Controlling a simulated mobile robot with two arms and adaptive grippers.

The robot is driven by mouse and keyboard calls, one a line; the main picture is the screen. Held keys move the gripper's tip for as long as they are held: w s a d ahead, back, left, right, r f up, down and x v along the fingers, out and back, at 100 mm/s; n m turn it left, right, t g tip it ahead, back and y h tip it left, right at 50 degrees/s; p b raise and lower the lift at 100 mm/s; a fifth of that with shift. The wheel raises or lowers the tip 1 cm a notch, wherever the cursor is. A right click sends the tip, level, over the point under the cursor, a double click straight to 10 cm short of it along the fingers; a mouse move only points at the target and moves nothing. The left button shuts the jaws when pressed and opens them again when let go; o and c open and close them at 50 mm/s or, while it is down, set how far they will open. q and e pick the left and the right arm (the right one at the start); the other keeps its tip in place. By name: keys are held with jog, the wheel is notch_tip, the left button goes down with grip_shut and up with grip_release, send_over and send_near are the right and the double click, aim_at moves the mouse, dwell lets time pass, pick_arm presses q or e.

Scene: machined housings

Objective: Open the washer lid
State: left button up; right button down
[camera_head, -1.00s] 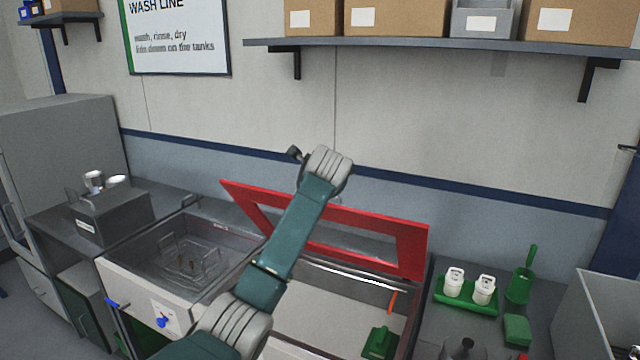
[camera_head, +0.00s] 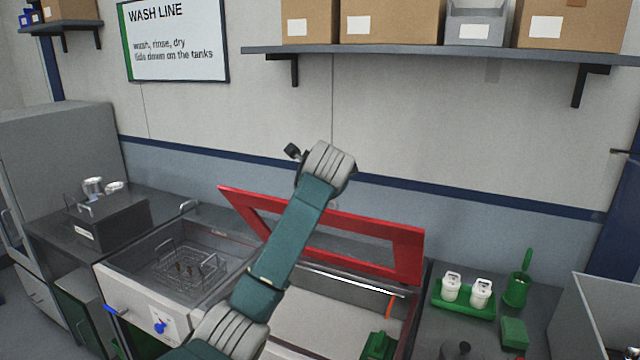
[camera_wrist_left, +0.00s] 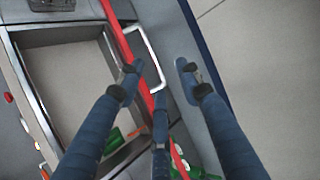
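The red-framed lid (camera_head: 408,252) is raised and leans back toward the wall, at the rear of the red-rimmed tank (camera_head: 402,340) in the head view. The tank is open below it, with an orange item and a green item inside. My left arm crosses in front of the lid and hides part of it. In the left wrist view, my left gripper (camera_wrist_left: 160,78) has its fingers spread apart. My right gripper is not seen.
An open grey tank (camera_head: 118,268) with a wire basket is at left. At right, a green tray (camera_head: 464,306) holds two white containers beside a green brush (camera_head: 518,285). A shelf (camera_head: 430,52) with boxes hangs above. The wall is close behind the lid.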

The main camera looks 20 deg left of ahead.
pick_arm(q)
jog(key=v, duration=0.8)
